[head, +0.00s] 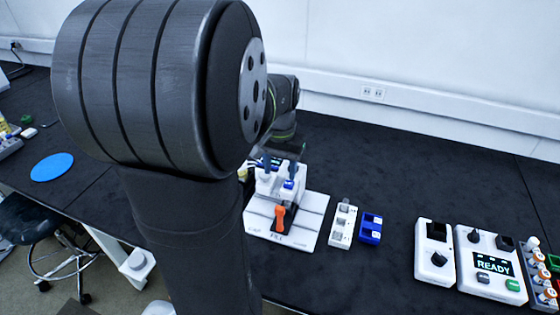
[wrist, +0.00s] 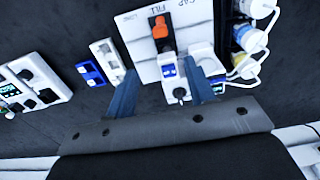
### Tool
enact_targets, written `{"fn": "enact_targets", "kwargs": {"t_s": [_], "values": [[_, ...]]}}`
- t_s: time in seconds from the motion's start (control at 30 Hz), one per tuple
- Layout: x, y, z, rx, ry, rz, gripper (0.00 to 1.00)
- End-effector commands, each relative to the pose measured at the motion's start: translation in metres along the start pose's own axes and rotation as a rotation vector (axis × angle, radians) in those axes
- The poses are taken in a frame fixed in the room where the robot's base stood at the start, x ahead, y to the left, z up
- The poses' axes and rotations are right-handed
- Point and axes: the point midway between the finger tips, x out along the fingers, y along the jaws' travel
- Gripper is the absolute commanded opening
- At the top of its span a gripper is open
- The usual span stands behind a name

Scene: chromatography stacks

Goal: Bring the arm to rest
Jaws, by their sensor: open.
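My gripper (wrist: 158,78) is open in the wrist view, its two blue-grey fingers spread apart with nothing clearly held between them. In the head view my gripper (head: 280,168) is small and partly hidden behind my own arm. It is over the back of a white station (head: 312,215) with an orange lever (head: 279,218). A white part with a small blue piece (wrist: 168,70) shows between and beyond the fingers. I cannot tell how far the fingertips are above it. The station's plate, marked FILL and CAP, also shows in the wrist view (wrist: 135,40).
Right of the station stand a white narrow rack (head: 343,225) and a blue block (head: 371,229). Further right are a white knobbed unit (head: 435,252) and a box reading READY (head: 490,262). Several capped bottles (wrist: 245,40) stand close beside the station. A blue disc (head: 52,167) lies far left.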

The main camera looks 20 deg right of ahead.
Motion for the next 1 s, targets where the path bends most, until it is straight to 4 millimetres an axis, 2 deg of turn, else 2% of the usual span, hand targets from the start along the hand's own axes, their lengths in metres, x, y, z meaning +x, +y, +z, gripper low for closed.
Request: {"fn": "enact_targets", "kwargs": {"t_s": [0.1,0.2,0.7,0.87,1.0], "values": [[-0.014,0.0,-0.001,0.0,0.003,0.0,0.49],[-0.018,0.0,0.0,0.0,0.001,0.0,0.49],[-0.019,0.0,0.0,0.0,0.0,0.0,0.49],[-0.013,0.0,0.0,0.0,0.0,0.0,0.49],[0.007,0.0,0.001,0.0,-0.004,0.001,0.49]]}}
